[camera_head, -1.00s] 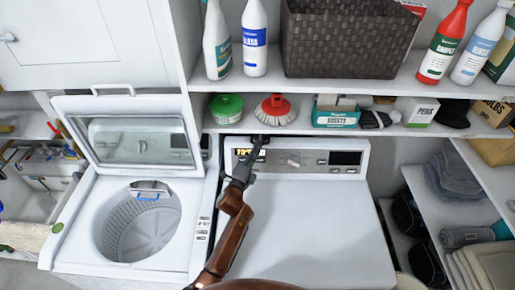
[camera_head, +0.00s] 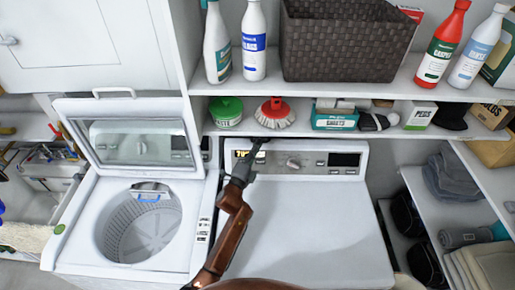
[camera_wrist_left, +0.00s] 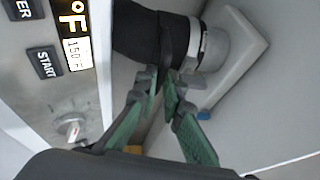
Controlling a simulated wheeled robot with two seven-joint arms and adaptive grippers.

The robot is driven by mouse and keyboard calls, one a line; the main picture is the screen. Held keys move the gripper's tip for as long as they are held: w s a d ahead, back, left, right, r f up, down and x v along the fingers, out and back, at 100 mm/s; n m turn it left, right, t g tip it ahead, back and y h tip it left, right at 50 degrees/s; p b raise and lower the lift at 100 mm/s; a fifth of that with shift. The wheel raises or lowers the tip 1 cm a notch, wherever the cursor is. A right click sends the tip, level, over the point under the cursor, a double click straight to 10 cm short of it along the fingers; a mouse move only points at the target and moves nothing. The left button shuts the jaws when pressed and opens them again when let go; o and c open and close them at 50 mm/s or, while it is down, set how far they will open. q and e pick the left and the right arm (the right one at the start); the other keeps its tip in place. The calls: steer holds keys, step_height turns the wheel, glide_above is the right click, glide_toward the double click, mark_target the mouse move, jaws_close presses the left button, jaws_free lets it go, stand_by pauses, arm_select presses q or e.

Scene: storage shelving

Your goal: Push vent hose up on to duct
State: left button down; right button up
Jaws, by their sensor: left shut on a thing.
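The black vent hose (camera_wrist_left: 138,34) shows in the left wrist view, behind the machine's control panel. Its right end meets a pale round duct collar (camera_wrist_left: 214,50) with a light ring around it. The duct sits on a white plate against the wall. My left gripper (camera_wrist_left: 168,75) has its dark fingers with green pads shut on the hose close to the collar. In the head view, my left gripper (camera_head: 250,155) reaches over the dryer's back panel, and the hose cannot be made out. My right gripper is not in view.
The white dryer (camera_head: 310,225) stands below my left arm, its control panel (camera_head: 315,160) close to the gripper. An open washer (camera_head: 95,235) is on the left. A shelf (camera_head: 330,95) with bottles, brushes and boxes hangs just above. The dryer top is clear.

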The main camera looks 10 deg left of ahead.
arm_select(q)
steer(key=shift+r, duration=0.4)
steer(key=c, duration=2.3)
jaws_free()
steer(key=shift+f, duration=0.1)
steer(key=v, duration=1.2)
